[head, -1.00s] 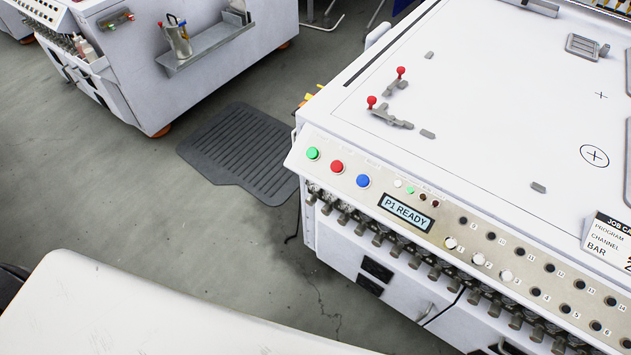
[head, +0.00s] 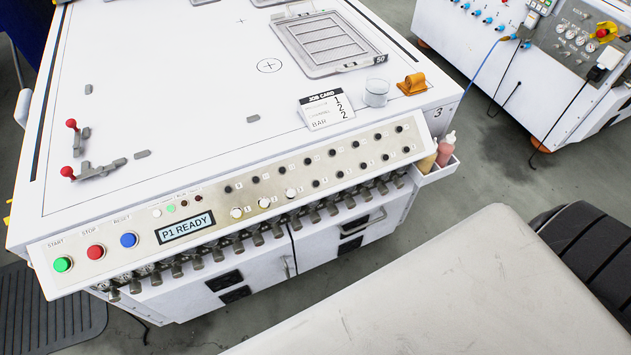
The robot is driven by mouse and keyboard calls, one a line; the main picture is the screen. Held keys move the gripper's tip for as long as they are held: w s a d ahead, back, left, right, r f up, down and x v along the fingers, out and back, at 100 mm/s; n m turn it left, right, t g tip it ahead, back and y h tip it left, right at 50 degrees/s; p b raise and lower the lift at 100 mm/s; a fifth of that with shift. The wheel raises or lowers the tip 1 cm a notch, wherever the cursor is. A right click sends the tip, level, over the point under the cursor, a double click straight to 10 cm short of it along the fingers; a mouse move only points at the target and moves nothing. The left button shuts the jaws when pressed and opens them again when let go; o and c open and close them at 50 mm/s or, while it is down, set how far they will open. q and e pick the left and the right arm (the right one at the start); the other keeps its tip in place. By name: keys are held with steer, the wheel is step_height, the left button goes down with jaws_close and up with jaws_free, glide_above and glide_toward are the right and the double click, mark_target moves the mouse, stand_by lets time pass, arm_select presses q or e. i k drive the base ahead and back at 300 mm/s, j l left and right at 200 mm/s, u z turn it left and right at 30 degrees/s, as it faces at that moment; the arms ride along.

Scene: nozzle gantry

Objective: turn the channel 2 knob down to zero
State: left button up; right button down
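The machine's front panel (head: 330,165) runs across the head view, with its display (head: 185,228) reading "P1 READY". A row of small grey metal knobs (head: 238,248) hangs along the panel's lower edge; their markings are too small to read, so I cannot tell which is channel 2. On the panel, white round buttons sit by labels 1, 2 and 3; the one by 2 (head: 264,203) is the middle one. Dark round holes or buttons continue to the right. A job card (head: 325,110) on the top shows the numbers 1, 2, 2. Neither gripper is in view.
Green start (head: 63,264), red stop (head: 96,252) and blue reset (head: 129,240) buttons sit at the panel's left. A glass (head: 376,92) and an orange item (head: 412,84) stand at the top's right edge. Bottles (head: 445,148) stand in a side holder. Another machine (head: 530,60) is behind right.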

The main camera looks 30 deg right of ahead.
mark_target(135, 287)
steer(key=z, duration=0.55)
steer(key=u, duration=1.5)
